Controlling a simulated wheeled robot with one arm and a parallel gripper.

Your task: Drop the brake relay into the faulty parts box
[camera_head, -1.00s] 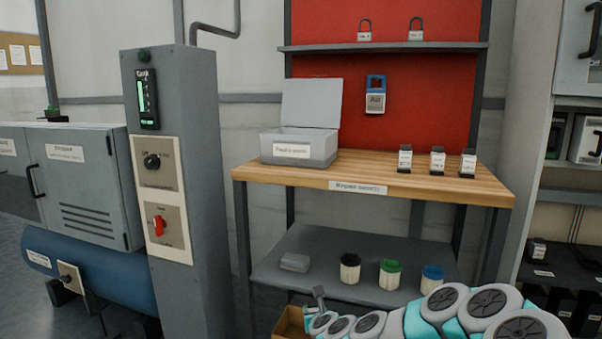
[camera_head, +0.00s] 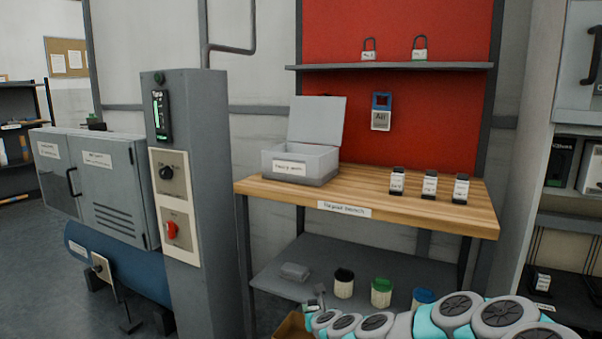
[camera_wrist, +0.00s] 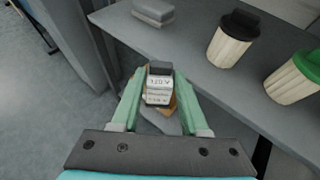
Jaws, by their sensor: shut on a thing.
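My gripper (camera_wrist: 159,96) is shut on a small dark-topped relay (camera_wrist: 159,84) with a white label, held between two green fingers in the wrist view. The label is too blurred to read fully. In the head view, my arm reaches in at the lower right and its end is low in front of the bench's lower shelf. The faulty parts box (camera_head: 299,163) is a grey box with its lid (camera_head: 317,121) raised, on the left of the wooden bench top. It is above and apart from my gripper. Its inside is hidden.
Three labelled relays (camera_head: 429,184) stand on the bench top (camera_head: 355,190). The lower shelf (camera_head: 350,257) holds several cups and a small grey block (camera_head: 294,271). A brown box (camera_head: 292,326) is below. A grey control column (camera_head: 210,190) stands left of the bench.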

